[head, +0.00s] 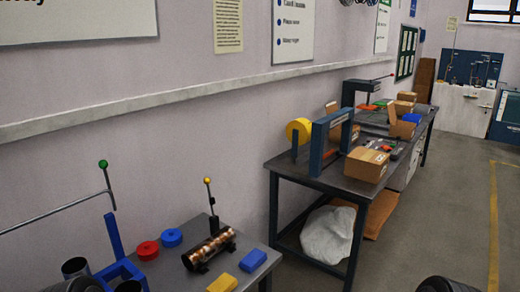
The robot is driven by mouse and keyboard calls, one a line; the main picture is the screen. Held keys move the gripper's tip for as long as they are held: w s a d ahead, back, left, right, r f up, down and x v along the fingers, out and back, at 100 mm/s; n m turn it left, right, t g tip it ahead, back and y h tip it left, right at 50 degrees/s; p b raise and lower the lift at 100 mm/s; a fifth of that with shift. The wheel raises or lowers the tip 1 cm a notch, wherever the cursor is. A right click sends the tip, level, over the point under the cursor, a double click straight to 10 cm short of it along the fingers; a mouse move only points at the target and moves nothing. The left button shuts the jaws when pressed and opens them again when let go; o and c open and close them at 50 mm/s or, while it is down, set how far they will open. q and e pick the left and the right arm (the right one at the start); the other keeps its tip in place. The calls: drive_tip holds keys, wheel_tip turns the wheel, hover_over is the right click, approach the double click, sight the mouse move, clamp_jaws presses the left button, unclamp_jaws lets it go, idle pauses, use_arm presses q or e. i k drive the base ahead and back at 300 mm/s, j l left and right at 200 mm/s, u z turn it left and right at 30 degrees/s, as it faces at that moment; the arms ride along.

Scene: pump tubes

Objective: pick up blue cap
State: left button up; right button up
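The blue cap (172,237) is a short round disc lying on the near grey table, at the lower left of the head view. A red cap (147,250) of the same shape lies just in front and to its left, close beside it. Neither cap is held. A copper-coloured cylinder (209,249) lies in a black cradle to the right of the blue cap.
A blue frame (114,237) and dark round tubes (75,267) stand left of the caps. Blue (252,260) and yellow (222,283) blocks lie at the table's right front. A thin rod with a yellow ball (207,181) rises behind the cylinder. A second table (300,175) stands further back.

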sight(171, 238)
drive_tip(key=u, duration=1.35)
drive_tip(key=l+z, duration=0.15)
drive_tip(key=l, duration=0.25)
drive_tip(key=i+l+z, duration=0.15)
drive_tip(key=l, duration=0.25)
drive_tip(key=i+l+z, duration=0.1)
drive_tip(key=l, duration=0.3)
drive_tip(key=i+l+z, duration=0.15)
drive_tip(key=l, duration=0.25)
drive_tip(key=i+l+z, duration=0.15)
drive_tip(key=l, duration=0.2)
drive_tip(key=i+l+z, duration=0.15)
drive_tip(key=l, duration=0.25)
drive_tip(key=i+l+z, duration=0.15)
drive_tip(key=l, duration=0.2)
